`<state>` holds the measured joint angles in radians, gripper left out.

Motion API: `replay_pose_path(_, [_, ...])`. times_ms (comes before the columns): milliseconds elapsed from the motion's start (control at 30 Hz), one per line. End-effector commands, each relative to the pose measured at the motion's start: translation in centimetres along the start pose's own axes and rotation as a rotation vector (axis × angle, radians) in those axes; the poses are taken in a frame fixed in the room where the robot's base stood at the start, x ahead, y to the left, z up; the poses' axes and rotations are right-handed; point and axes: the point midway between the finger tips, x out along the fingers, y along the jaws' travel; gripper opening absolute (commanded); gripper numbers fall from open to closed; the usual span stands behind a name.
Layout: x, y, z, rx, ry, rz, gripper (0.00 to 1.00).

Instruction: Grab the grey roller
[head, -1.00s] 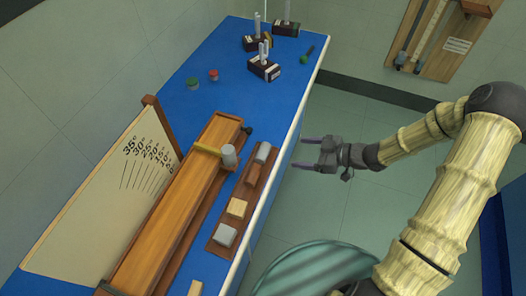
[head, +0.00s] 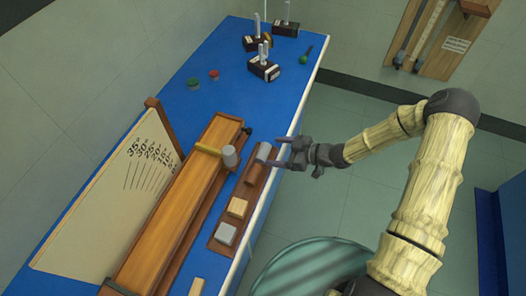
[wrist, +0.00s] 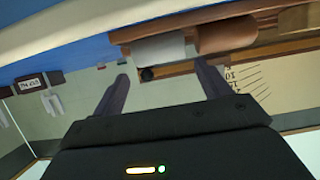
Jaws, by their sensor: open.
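The grey roller (head: 263,151) lies at the far end of a narrow brown wooden tray (head: 213,246) on the blue bench. In the wrist view the grey roller (wrist: 163,48) shows just beyond the fingertips, between their lines. A copper-brown roller (head: 254,174) lies next to it on the tray, also seen in the wrist view (wrist: 227,36). My gripper (head: 276,152) is open and empty, at the bench's right edge, its fingers pointing left towards the grey roller. In the wrist view the fingers (wrist: 161,72) are spread. Whether they touch the roller cannot be told.
Instruments (head: 264,69) stand on the far bench.

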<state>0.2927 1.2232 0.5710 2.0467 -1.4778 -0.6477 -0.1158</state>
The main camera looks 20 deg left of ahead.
Motion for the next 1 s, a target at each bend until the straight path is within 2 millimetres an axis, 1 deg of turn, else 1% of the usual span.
replay_pose_path(33, [0.7, -0.2, -0.4, 0.003, 0.002, -0.003, 0.76])
replay_pose_path(133, [2.1, -0.2, -0.4, 0.002, 0.002, -0.002, 0.76])
replay_pose_path(200, [3.0, -0.2, -0.3, 0.001, 0.001, -0.003, 0.76])
replay_pose_path(267, [3.3, -0.2, -0.2, 0.001, 0.000, -0.002, 0.76])
replay_pose_path(800, [3.4, -0.2, -0.1, 0.000, 0.000, -0.001, 0.76])
replay_pose_path(867, [3.4, -0.2, -0.1, 0.000, 0.000, -0.001, 0.65])
replay_pose_path(900, [3.4, -0.2, -0.1, 0.000, 0.000, -0.001, 0.57])
replay_pose_path(1000, [3.4, -0.2, -0.1, 0.000, 0.000, -0.001, 0.39])
